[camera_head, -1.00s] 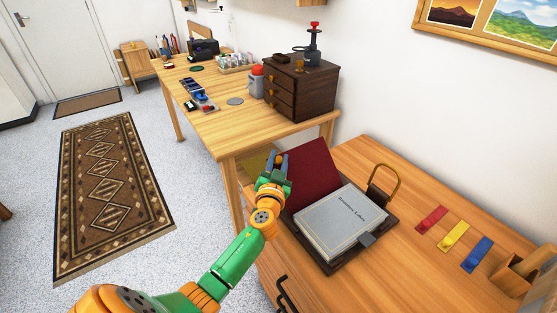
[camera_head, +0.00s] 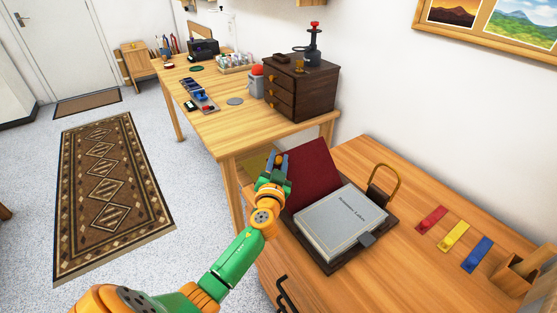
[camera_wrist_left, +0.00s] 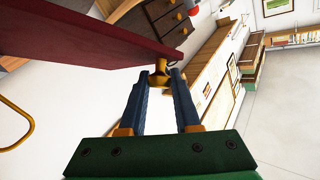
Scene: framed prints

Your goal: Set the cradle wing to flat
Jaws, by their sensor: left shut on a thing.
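The cradle (camera_head: 376,248) lies on the wooden desk and holds a grey book (camera_head: 340,222). Its dark red wing (camera_head: 312,170) stands tilted up on the book's left side. My left gripper (camera_head: 278,158) is at the wing's left edge. In the left wrist view, the gripper (camera_wrist_left: 161,82) is shut on a small brass knob (camera_wrist_left: 160,70) at the edge of the red wing (camera_wrist_left: 90,28). My right gripper is not in view.
A brass-coloured loop (camera_head: 386,180) stands behind the book. Red (camera_head: 431,219), yellow (camera_head: 453,235) and blue (camera_head: 477,253) pieces lie to the right, near a wooden holder (camera_head: 517,273). A second table (camera_head: 250,125) with a dark drawer box stands behind.

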